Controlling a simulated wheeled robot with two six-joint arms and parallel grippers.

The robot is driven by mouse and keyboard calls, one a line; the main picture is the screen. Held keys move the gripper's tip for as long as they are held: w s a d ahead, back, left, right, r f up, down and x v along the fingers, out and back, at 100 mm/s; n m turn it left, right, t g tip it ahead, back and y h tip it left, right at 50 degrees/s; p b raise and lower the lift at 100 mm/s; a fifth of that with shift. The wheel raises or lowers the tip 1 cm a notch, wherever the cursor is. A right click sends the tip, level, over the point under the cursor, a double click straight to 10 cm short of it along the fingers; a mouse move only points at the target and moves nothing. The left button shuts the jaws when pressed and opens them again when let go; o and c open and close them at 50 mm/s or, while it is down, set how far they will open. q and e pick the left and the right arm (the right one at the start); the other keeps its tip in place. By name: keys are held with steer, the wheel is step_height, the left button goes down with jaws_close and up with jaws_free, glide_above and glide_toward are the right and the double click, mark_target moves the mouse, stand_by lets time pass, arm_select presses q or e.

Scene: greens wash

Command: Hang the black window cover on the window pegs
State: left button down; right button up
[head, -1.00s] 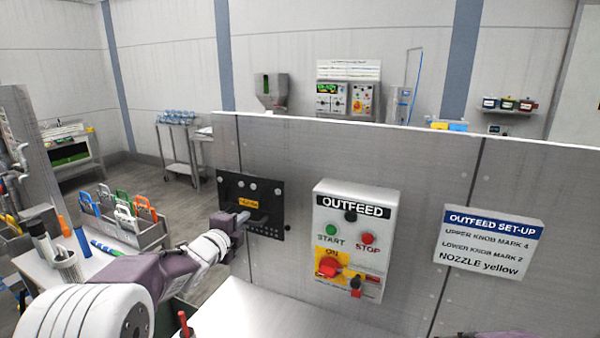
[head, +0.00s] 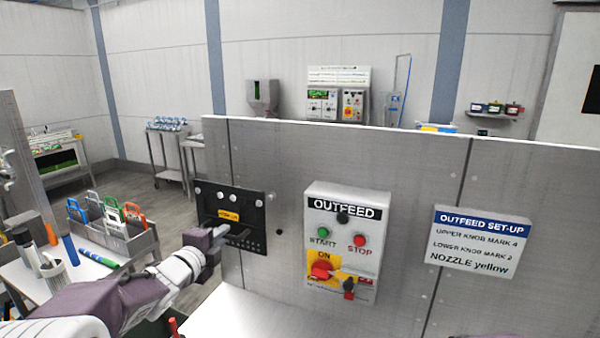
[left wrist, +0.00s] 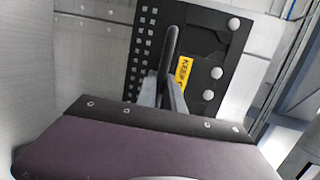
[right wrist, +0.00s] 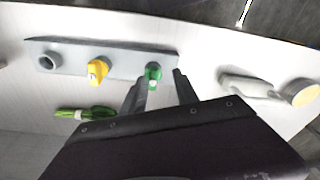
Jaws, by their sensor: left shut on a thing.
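The black window cover (head: 250,232) is a flat dark plate with a yellow label, a grey handle and a grid of small holes. It stands roughly upright in front of the grey panel, its left edge overlapping the panel's left end. My left gripper (head: 228,236) is shut on the handle; the left wrist view shows the fingers (left wrist: 162,88) around it and the cover (left wrist: 196,45) beyond. Round pale knobs (head: 220,196) show along its top edge; I cannot tell whether these are the pegs. My right gripper (right wrist: 158,90) is open, near a green-topped fitting (right wrist: 153,72).
The OUTFEED control box (head: 342,240) and the set-up sign (head: 475,240) are fixed on the grey panel (head: 415,170) right of the cover. A small dark spot (head: 279,232) lies between cover and box. A grey bin of coloured-handled items (head: 112,238) stands at left.

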arm_select(q)
steer(key=w+d+p, duration=0.4)
steer(key=w, duration=0.7)
steer(key=shift+d, duration=0.3)
